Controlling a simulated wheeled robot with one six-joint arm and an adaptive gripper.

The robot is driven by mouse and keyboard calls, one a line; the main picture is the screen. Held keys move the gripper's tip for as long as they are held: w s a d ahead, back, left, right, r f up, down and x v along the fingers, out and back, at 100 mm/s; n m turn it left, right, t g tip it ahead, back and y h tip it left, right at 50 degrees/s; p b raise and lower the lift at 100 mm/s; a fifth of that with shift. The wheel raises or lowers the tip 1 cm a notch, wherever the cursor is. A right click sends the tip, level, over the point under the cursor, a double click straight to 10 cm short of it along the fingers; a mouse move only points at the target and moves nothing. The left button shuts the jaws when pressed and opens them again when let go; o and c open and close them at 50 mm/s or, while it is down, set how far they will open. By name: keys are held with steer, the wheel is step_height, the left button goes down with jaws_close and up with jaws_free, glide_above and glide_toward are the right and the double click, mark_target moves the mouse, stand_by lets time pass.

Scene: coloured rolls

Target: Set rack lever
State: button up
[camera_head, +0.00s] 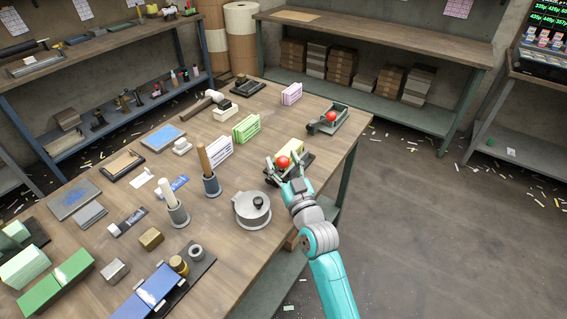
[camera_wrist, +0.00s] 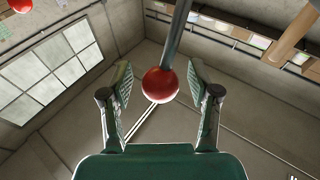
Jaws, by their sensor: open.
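In the head view a lever with a red ball knob (camera_head: 283,162) stands at the right part of the workbench, by a pale yellow slotted rack (camera_head: 291,147). My gripper (camera_head: 286,168) is open around this knob, one finger on each side. In the wrist view the red knob (camera_wrist: 160,86) sits on a grey rod (camera_wrist: 176,35) between the open fingers (camera_wrist: 160,76), with a gap on both sides. The lever's base is mostly hidden by my gripper. A second red knob (camera_head: 331,116) tops a grey-green device behind; a red ball also shows at the wrist view's upper left (camera_wrist: 20,5).
White (camera_head: 221,152), green (camera_head: 246,128) and pink (camera_head: 292,94) racks stand farther left and back. Cups with rolls and tools (camera_head: 211,184) crowd the left. The floor (camera_head: 450,230) at right is open.

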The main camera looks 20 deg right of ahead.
steer(key=shift+s, duration=0.1)
steer(key=v, duration=1.1)
steer(key=shift+s+f, duration=0.15)
steer(key=shift+s, duration=0.25)
